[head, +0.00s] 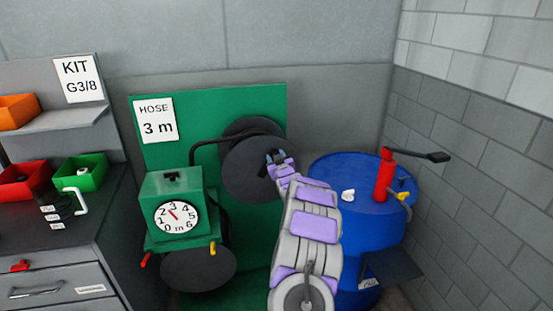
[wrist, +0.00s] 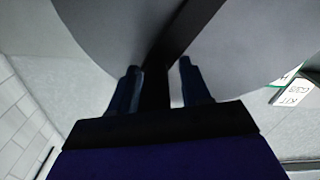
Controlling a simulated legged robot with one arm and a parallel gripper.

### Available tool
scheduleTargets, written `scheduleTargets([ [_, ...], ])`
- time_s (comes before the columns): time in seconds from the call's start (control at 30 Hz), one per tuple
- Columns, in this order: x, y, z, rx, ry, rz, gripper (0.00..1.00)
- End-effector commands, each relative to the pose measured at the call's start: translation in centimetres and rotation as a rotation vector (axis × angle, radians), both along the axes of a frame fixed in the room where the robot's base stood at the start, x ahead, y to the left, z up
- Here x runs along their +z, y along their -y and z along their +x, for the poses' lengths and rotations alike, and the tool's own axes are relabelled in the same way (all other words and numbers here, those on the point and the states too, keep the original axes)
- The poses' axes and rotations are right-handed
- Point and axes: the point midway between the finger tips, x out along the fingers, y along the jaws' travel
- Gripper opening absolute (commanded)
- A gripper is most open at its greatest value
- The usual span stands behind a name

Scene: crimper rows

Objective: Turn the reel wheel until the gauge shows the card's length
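The card (head: 156,121) on the green panel reads "HOSE 3 m". The round white gauge (head: 176,217) on the green box has a red needle pointing up and left, seemingly between 2 and 3. The dark reel wheel (head: 243,173) stands upright at the panel's right. My gripper (head: 276,157) is at the wheel's right side, in front of its face. In the wrist view my gripper's fingers (wrist: 158,84) are apart, with a dark bar (wrist: 160,65) between them. A narrow gap shows by the right finger; I cannot tell whether the left one touches.
A blue drum (head: 365,225) with a red cylinder (head: 384,175) and a dark lever on top stands right of my arm. A dark disc (head: 198,269) sits below the gauge box. Left is a bench with orange, red and green bins (head: 88,177). A grey block wall closes the right.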

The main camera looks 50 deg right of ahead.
Motion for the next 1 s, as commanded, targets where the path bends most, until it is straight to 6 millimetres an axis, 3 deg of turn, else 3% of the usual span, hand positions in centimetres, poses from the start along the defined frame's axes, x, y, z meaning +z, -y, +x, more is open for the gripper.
scheduleTargets([
  [0.47, -0.1, -0.2, -0.8, -0.001, -0.001, 0.004, 0.52],
  [1.0, -0.2, -3.8, -6.7, -0.001, -0.002, 0.006, 0.52],
])
